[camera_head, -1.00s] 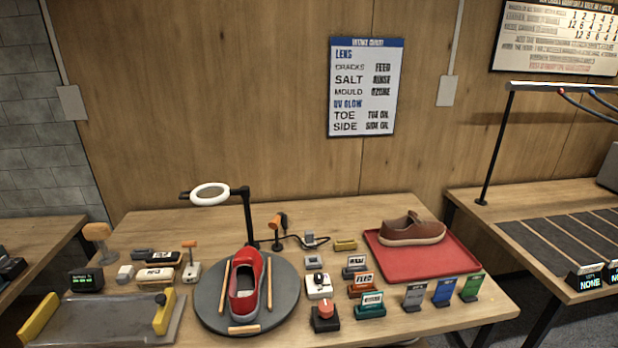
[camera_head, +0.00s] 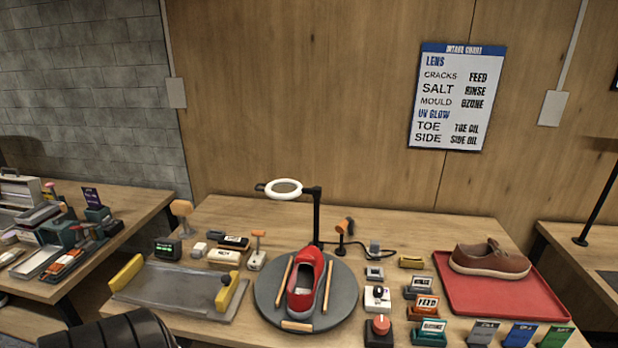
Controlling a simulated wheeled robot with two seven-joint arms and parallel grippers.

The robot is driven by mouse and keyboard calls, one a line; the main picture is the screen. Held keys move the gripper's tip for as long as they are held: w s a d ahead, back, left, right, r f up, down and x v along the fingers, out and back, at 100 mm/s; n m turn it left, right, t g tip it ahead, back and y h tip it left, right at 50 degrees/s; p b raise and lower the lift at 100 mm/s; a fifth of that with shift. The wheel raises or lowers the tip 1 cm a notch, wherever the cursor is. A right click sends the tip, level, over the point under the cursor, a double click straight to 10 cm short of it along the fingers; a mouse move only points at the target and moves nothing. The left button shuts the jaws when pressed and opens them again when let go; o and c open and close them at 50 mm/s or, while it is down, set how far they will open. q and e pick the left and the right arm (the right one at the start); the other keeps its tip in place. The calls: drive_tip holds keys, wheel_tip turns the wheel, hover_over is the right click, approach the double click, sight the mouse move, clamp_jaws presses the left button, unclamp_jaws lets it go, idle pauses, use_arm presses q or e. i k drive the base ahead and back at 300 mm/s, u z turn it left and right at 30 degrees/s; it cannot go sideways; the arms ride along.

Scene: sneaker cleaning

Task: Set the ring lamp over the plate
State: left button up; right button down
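The ring lamp has a white ring (camera_head: 284,189) on a black arm, carried by an upright black post (camera_head: 317,215) behind the plate. The ring hangs high and left of the post, with a dark stub on its far left side. In the picture it sits above the back of the round dark grey plate (camera_head: 346,291); I cannot tell how far it is from straight over the plate. A red sneaker (camera_head: 307,283) stands on the plate between wooden sticks. Neither gripper shows; a black part, likely my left arm, is at the bottom left.
A grey tray with yellow ends (camera_head: 180,288) lies left of the plate. Several small blocks and a red-knobbed box (camera_head: 378,330) crowd its right. An orange-headed tool (camera_head: 343,230) stands behind, near the lamp post. A red tray (camera_head: 500,300) holds a brown shoe (camera_head: 488,260).

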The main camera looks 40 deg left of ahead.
sight(315, 191)
drive_tip(key=u, duration=0.05)
drive_tip(key=i, duration=0.9)
drive_tip(key=u, duration=2.8)
